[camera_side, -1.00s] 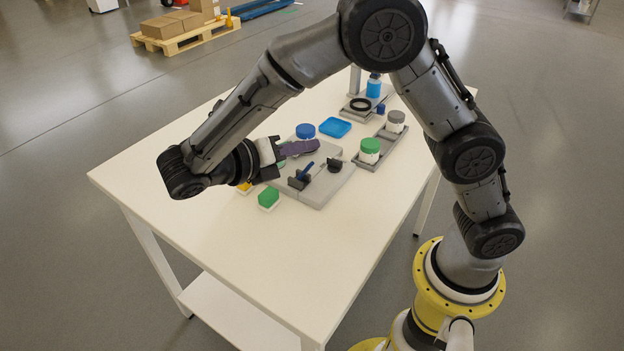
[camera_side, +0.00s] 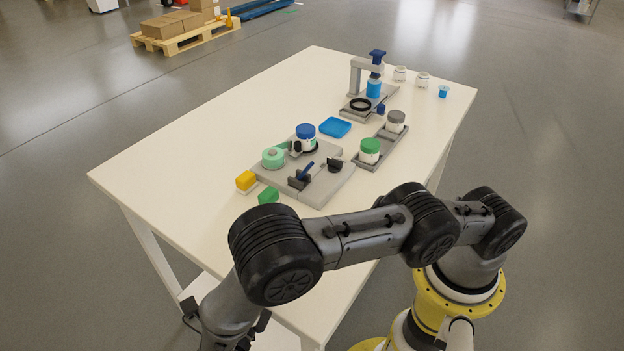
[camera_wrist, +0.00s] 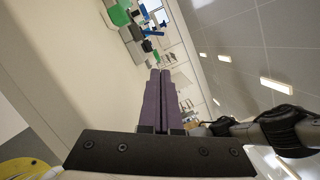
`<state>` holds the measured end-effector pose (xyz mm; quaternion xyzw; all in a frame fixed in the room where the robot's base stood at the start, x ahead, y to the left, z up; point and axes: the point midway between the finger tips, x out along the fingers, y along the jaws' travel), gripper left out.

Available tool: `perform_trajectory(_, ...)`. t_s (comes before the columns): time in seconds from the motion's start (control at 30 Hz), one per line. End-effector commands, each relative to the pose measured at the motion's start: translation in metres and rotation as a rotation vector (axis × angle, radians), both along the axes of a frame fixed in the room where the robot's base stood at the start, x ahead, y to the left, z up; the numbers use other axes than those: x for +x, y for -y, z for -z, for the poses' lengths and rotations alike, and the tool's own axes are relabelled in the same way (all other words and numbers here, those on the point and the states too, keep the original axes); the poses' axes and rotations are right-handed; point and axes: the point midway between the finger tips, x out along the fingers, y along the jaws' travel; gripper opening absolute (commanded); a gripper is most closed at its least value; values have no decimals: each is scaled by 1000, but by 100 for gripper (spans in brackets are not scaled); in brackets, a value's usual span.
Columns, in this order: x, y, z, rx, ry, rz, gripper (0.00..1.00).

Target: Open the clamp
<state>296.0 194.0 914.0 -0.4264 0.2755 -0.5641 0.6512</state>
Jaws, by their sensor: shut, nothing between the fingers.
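A grey base plate (camera_side: 322,197) on the table carries black holders and a blue lever (camera_side: 305,171), which look like the clamp. A white jar with a blue lid (camera_side: 306,131) stands at the back of the plate in a dark holder. I cannot tell from this view whether the clamp is open or shut. My gripper shows in the wrist view with long purple fingers (camera_wrist: 160,73) together and empty. They are well away from the plate. In the side view my arm hides the fingers at the lower left.
A green tape roll (camera_side: 273,157), a yellow block (camera_side: 245,181) and a green block (camera_side: 268,195) are near the plate's left side. A tray with a green-lidded jar (camera_side: 370,146) and a grey-lidded jar (camera_side: 396,119) is to the right. A press stand (camera_side: 356,75) is behind. The table's left is clear.

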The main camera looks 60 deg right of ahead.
Motion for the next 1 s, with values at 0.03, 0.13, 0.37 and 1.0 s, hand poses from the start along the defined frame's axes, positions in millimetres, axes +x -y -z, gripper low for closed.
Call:
perform_trajectory(0.03, 0, 0, 0, 0, 0, 1, 0)
perform_trajectory(0.13, 0, 0, 0, 0, 0, 1, 0)
perform_trajectory(0.37, 3, 12, -2, -1, 0, 3, 0)
perform_trajectory(1.0, 28, 131, -17, 0, -1, 6, 0)
